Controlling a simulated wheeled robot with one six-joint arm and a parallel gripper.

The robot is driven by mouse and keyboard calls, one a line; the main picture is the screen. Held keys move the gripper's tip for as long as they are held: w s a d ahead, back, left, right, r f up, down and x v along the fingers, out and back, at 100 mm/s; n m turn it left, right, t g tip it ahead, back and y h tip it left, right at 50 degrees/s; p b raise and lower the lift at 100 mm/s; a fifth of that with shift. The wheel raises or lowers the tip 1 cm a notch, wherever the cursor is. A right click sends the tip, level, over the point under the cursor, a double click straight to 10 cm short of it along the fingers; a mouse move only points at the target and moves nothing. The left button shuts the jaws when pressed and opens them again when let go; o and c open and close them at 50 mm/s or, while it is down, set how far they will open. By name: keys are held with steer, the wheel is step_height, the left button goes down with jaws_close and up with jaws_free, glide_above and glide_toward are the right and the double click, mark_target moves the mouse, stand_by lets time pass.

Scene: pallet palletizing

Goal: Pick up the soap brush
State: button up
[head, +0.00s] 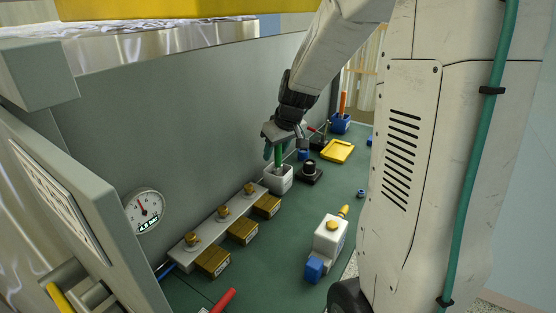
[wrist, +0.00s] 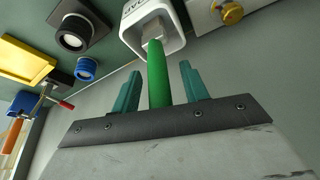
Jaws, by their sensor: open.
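The soap brush (wrist: 158,75) has a green handle and stands in a white soap container (wrist: 133,30), its lower end inside the cup. In the head view, the brush (head: 279,156) and the white container (head: 279,180) are on the green bench near the grey back panel. My gripper (wrist: 159,88) is open, with one teal finger on each side of the green handle. Gaps show between the fingers and the handle. In the head view my gripper (head: 275,151) is right above the container and hides the top of the handle.
A black round part (head: 309,170) and a yellow tray (head: 337,151) lie right of the container. A grey rail with several brass knobs (head: 222,212) and brown blocks lies left of it. A white bottle-like device (head: 330,233) stands nearer. The grey panel (head: 180,120) rises close behind.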

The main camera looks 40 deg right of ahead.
jaws_close()
steer(key=shift+r, duration=0.2)
steer(key=shift+s+r, duration=0.15)
steer(key=shift+r, duration=0.1)
step_height(320, 180, up, 7)
steer(key=shift+f, duration=0.15)
steer(key=s+d, duration=0.3)
steer(key=s, duration=0.6)
steer(key=s+d, duration=0.3)
steer(key=s, duration=0.6)
steer(key=shift+s+d+f, duration=0.25)
steer(key=shift+s+d, duration=0.05)
steer(key=shift+d, duration=0.1)
